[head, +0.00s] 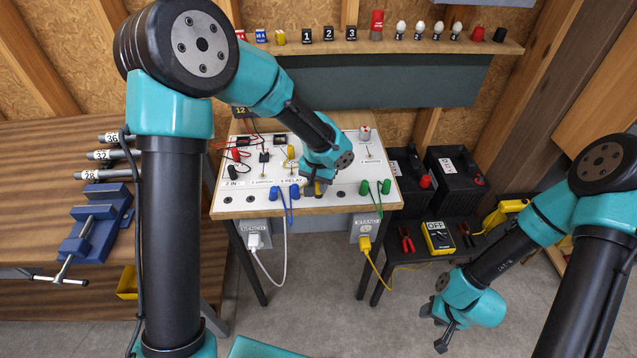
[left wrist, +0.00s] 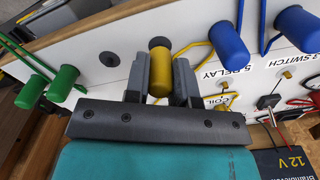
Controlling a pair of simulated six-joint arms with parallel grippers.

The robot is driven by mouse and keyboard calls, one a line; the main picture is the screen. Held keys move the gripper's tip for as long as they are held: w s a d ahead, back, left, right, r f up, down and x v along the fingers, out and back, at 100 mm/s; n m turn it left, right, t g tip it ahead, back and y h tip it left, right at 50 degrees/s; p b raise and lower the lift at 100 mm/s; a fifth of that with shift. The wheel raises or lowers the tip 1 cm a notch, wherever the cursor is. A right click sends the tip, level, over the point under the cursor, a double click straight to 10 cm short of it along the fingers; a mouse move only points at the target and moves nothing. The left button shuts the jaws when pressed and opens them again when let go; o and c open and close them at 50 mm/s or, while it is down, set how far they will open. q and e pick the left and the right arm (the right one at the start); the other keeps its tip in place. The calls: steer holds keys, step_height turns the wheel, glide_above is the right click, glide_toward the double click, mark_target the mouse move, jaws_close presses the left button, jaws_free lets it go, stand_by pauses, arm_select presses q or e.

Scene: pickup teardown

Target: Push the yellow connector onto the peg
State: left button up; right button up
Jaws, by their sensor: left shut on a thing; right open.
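The yellow connector (left wrist: 160,78) is between the two fingers of my left gripper (left wrist: 160,68), which is shut on it at the white board. In the head view the yellow connector (head: 319,188) shows just below my left gripper (head: 316,184). In the left wrist view a dark round peg (left wrist: 158,43) shows right at the connector's far end; I cannot tell whether the connector is seated on it. A yellow wire (left wrist: 193,45) runs beside the fingers. My right gripper (head: 436,328) is open and empty, low over the floor at the right.
Blue connectors (head: 284,192) and green connectors (head: 375,187) flank the left gripper on the board (head: 250,192). Another dark round fitting (left wrist: 110,59) is bare. Black batteries (head: 455,180) and a yellow meter (head: 438,238) sit on the right. A blue vise (head: 97,222) is at left.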

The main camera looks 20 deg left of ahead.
arm_select(q)
steer(key=shift+f, duration=0.7)
stand_by(0.3)
steer(key=o, duration=1)
step_height(320, 180, up, 18)
steer(key=shift+f, duration=0.25)
steer(key=shift+f, duration=0.1)
step_height(320, 180, down, 16)
stand_by(1.0)
